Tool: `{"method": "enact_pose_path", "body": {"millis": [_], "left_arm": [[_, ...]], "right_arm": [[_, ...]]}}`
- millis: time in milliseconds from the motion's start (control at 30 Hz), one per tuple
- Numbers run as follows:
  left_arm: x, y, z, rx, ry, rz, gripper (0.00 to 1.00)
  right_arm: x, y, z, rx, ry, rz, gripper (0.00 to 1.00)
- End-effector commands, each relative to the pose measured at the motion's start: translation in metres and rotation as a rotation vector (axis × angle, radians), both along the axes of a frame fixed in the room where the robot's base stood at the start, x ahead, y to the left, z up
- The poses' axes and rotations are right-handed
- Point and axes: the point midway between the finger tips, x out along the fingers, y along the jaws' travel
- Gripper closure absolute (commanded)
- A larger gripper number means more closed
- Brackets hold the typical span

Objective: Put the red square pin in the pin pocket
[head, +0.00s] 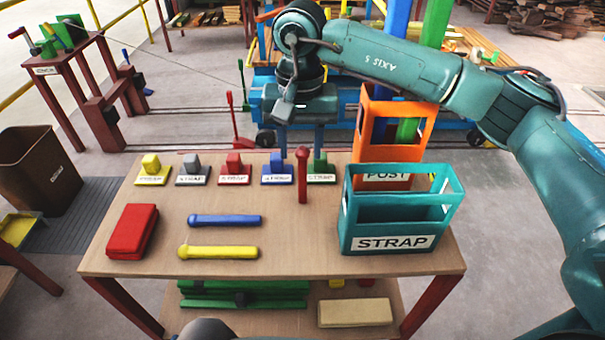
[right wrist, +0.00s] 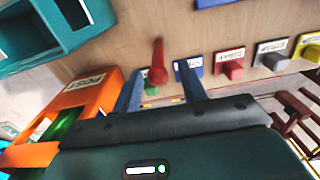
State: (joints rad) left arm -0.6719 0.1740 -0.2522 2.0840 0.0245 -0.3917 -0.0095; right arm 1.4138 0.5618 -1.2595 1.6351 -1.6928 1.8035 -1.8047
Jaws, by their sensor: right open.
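The red pin (head: 302,180), with a thick rounded head, is at the back middle of the wooden table. I cannot tell whether it stands or lies. My right gripper (head: 300,150) points down over its head end, open and empty, one blue finger on each side in the picture. In the right wrist view the red pin (right wrist: 158,62) shows between the two fingers (right wrist: 160,78); contact is not visible. No label for a pin pocket is readable. A teal two-compartment box (head: 455,205) marked STRAP stands at the right. My left gripper is out of view.
An orange box (head: 420,112) marked POST stands behind the teal box. Several coloured blocks on labelled plates, including a red one (head: 234,170), line the back edge. A blue pin (head: 225,220), a yellow pin (head: 218,252) and a red block (head: 132,232) lie left. The front middle is clear.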

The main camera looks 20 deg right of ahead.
Motion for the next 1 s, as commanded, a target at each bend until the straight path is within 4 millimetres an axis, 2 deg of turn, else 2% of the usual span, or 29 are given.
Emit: {"method": "enact_pose_path", "body": {"millis": [233,533,1000], "left_arm": [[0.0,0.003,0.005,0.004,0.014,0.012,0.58],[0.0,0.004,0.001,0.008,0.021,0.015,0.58],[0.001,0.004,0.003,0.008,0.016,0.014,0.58]], "right_arm": [[0.001,-0.004,-0.035,-0.001,0.003,0.0,0.58],[0.001,-0.004,-0.041,-0.001,0.001,0.0,0.58],[0.001,-0.004,-0.041,-0.001,0.001,-0.001,0.96]]}}
